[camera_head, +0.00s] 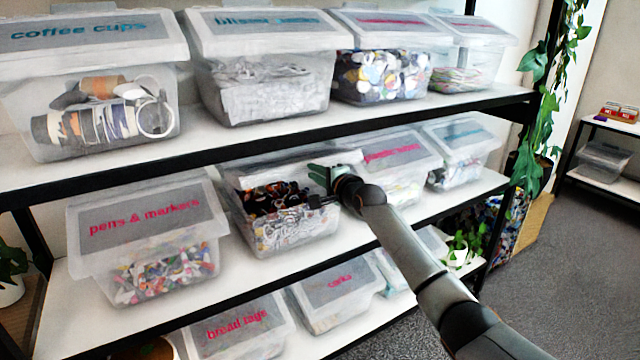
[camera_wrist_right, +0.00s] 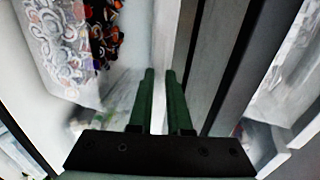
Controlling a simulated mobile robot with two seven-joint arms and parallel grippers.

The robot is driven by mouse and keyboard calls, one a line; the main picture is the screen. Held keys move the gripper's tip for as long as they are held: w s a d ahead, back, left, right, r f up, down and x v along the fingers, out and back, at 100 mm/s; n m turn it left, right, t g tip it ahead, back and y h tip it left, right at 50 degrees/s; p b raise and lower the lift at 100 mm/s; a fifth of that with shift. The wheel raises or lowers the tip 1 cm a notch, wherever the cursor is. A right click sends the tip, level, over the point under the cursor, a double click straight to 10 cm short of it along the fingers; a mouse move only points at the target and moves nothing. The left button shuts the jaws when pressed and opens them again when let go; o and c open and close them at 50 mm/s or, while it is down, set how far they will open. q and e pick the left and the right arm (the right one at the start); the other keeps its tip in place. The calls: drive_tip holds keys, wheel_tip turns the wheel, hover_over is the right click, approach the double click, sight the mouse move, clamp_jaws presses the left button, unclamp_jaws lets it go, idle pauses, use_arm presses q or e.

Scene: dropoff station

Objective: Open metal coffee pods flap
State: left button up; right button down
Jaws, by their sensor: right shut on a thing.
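The metal coffee pods bin (camera_head: 262,240) is a clear box on the middle shelf, holding dark, orange and silver pods (camera_head: 275,200). Its flap (camera_head: 285,164) is raised, so the front of the bin is uncovered and the pods show. The flap's label cannot be read. My right gripper (camera_head: 322,174), with green fingers, is at the right side of the raised flap. In the right wrist view, the fingers (camera_wrist_right: 164,75) are close together on the pale edge of the flap; the pods (camera_wrist_right: 103,35) show at upper left. My left gripper is not in view.
A pens & markers bin (camera_head: 150,262) stands left, and a bin with a pink-labelled lid (camera_head: 395,150) stands close on the right. The upper shelf edge (camera_head: 250,135) runs just above the raised flap. Grey floor (camera_head: 560,270) is clear at right.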

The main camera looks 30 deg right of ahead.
drive_tip(key=shift+w+r+p, duration=0.2)
drive_tip(key=shift+r+p, duration=0.2)
drive_tip(key=shift+r, duration=0.4)
drive_tip(key=shift+w+r+p, duration=0.2)
drive_tip(key=shift+r+p, duration=0.2)
drive_tip(key=shift+r, duration=0.35)
drive_tip(key=c, duration=1)
unclamp_jaws()
drive_tip(key=shift+a+f, duration=0.1)
drive_tip(key=shift+f, duration=0.05)
drive_tip(key=s+d+r, duration=0.1)
drive_tip(key=s, duration=1.1)
drive_tip(key=shift+s+r, duration=0.2)
drive_tip(key=shift+r, duration=0.1)
drive_tip(key=shift+c, duration=0.4)
